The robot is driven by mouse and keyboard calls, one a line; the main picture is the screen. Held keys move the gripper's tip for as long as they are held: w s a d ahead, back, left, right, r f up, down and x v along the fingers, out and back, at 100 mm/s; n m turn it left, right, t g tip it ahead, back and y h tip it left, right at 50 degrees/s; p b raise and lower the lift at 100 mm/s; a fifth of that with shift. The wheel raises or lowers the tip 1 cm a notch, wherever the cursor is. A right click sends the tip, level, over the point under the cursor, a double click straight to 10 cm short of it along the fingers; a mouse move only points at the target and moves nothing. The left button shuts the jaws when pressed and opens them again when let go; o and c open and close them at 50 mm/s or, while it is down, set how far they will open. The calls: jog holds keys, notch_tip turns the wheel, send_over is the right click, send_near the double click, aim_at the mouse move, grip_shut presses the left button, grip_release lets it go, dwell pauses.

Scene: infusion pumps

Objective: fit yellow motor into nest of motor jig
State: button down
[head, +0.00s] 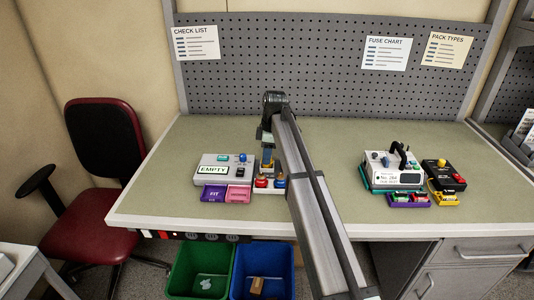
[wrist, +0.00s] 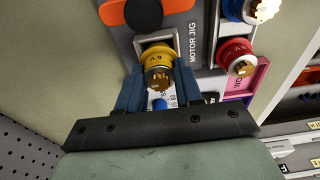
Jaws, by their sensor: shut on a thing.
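The yellow motor (wrist: 155,54), with a brass gear on its end, is between the blue fingers of my gripper (wrist: 158,84) in the wrist view. My gripper is shut on it. The grey motor jig (wrist: 178,26) lies beneath, with its square pale-rimmed nest (wrist: 147,39) at the motor. The motor overlaps the nest's near part, and I cannot tell how deep it sits. In the head view my gripper (head: 267,157) is over the bench beside the grey EMPTY box, and my arm hides part of the area.
A red motor (wrist: 237,57) and a blue motor (wrist: 248,8) stand close beside the jig. The EMPTY box (head: 226,160), purple tray (head: 213,193) and pink tray (head: 238,194) are left of my arm. A white pump (head: 380,168) stands at right.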

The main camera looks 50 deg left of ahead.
jog(key=shift+f, duration=0.4)
jog(key=c, duration=1.1)
grip_release()
jog(key=shift+o, duration=0.2)
jog(key=shift+r, duration=0.25)
jog(key=shift+r, duration=0.9)
jog(key=shift+o, duration=0.3)
jog(key=o, duration=0.5)
jog(key=shift+r, duration=0.1)
